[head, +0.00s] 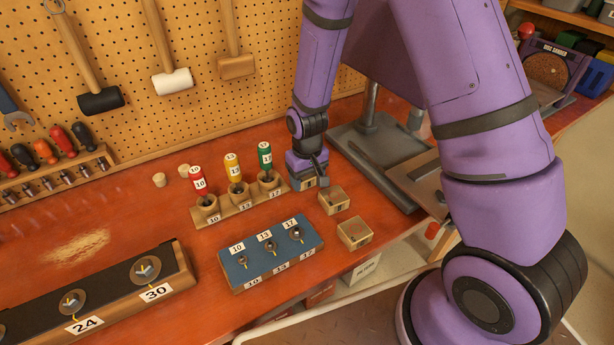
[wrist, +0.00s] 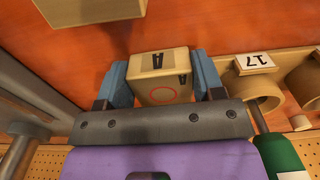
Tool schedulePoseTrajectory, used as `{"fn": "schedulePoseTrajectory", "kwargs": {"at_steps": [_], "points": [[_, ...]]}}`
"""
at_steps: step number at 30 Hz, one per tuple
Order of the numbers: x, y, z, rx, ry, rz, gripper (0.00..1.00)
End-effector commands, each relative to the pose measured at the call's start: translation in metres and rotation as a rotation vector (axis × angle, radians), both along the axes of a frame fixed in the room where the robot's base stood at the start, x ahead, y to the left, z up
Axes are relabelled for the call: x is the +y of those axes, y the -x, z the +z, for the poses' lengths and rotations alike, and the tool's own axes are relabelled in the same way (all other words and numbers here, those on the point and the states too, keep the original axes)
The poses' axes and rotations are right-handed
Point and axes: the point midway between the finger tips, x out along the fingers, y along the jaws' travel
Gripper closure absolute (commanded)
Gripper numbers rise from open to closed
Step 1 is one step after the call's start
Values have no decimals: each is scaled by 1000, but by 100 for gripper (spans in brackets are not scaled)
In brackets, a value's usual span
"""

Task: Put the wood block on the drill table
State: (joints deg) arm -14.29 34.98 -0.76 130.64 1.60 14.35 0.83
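A small wood block marked with the letter A and a red circle (wrist: 162,82) sits between the blue fingers of my gripper (wrist: 160,85) in the wrist view. The fingers lie against both its sides. In the head view my gripper (head: 307,180) points down at the red bench, just right of the driver stand, and mostly covers this block. I cannot tell if the block is clear of the bench. The drill press, with its grey column and base (head: 350,135), stands behind and right of my gripper. My arm hides its upper part, and I cannot make out its table clearly.
Two more wood blocks, one nearer (head: 354,233) and one beside my gripper (head: 333,201), sit near the bench's front edge. The driver stand (head: 240,209) with red, yellow and green handles is close on the left. A blue numbered block (head: 270,255) lies in front.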

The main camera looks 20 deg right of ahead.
Motion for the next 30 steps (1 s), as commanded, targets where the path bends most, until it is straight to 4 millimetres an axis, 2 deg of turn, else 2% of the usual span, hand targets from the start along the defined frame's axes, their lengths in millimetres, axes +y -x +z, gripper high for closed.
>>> {"fn": "schedulePoseTrajectory", "kwargs": {"at_steps": [1,3,17,23,30], "points": [[0,0,0,0,0,0,27],[0,0,0,0,0,0,13],[0,0,3,0,0,0,13],[0,-1,26,-3,-1,0,13],[0,-1,70,-4,-1,0,13]]}}
